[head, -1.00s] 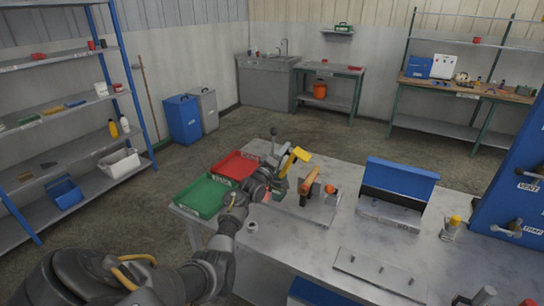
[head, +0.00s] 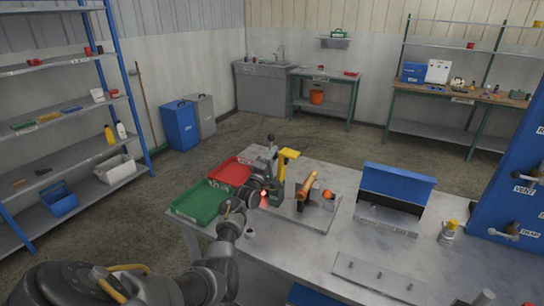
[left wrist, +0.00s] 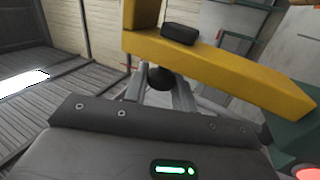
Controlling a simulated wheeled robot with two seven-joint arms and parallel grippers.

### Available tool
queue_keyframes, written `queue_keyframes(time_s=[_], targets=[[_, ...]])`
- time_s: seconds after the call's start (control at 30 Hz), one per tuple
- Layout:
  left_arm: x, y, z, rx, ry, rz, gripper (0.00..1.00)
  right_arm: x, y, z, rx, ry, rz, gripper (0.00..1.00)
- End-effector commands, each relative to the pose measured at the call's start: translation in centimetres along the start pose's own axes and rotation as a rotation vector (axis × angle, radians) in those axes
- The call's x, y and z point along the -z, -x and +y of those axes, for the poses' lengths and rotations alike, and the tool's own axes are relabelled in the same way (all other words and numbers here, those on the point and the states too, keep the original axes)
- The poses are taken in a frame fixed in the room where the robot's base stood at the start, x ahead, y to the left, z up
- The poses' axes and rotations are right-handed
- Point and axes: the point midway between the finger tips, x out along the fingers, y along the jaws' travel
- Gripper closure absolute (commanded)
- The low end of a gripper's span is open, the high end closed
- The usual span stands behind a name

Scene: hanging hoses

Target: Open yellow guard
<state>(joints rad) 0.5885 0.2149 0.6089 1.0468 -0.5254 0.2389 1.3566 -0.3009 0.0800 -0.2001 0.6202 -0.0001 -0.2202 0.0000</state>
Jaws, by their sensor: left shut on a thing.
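The yellow guard (head: 287,157) stands upright on a green fixture on the near table, its top bar sloping slightly. In the left wrist view the yellow guard (left wrist: 220,68) crosses the top, with a black block on it. A black ball knob (head: 270,138) shows just left of the guard. The left wrist view shows this knob (left wrist: 160,77) under the yellow bar. My left gripper (head: 271,153) points up beside the guard, its grey fingers closed around the knob. How the knob joins the guard is hidden. My right gripper is not in view.
A red tray (head: 231,171) and a green tray (head: 199,203) lie left of the fixture. An orange-brown handle (head: 307,186) stands on a plate to the right. An open blue-lidded box (head: 398,185) is farther right. The table's front right is partly clear.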

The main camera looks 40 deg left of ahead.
Motion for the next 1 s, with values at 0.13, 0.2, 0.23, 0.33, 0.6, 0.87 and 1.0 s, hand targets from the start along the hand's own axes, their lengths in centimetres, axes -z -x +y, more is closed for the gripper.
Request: queue_keyframes(time_s=[0.13, 0.2, 0.23, 0.33, 0.6, 0.87, 1.0], targets=[[0.1, -0.2, 0.3, -0.006, -0.002, 0.001, 0.71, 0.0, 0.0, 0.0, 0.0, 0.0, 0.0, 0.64], [0.1, -0.2, 0.3, -0.006, -0.002, 0.001, 0.62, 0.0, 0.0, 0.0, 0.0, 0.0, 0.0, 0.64], [0.1, -0.2, 0.3, -0.006, -0.002, 0.001, 0.58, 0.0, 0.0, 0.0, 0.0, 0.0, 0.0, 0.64], [0.1, -0.1, 0.2, -0.004, -0.002, 0.001, 0.53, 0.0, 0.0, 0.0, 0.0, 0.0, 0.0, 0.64], [0.0, 0.3, 0.1, -0.003, -0.002, 0.0, 0.53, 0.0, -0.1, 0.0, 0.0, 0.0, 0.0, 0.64], [0.0, 4.5, -0.2, -0.001, -0.004, 0.001, 0.53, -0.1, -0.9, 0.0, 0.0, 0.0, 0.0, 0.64], [0.0, 7.3, -0.1, -0.003, -0.004, 0.0, 0.53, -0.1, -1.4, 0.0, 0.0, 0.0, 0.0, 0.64]])
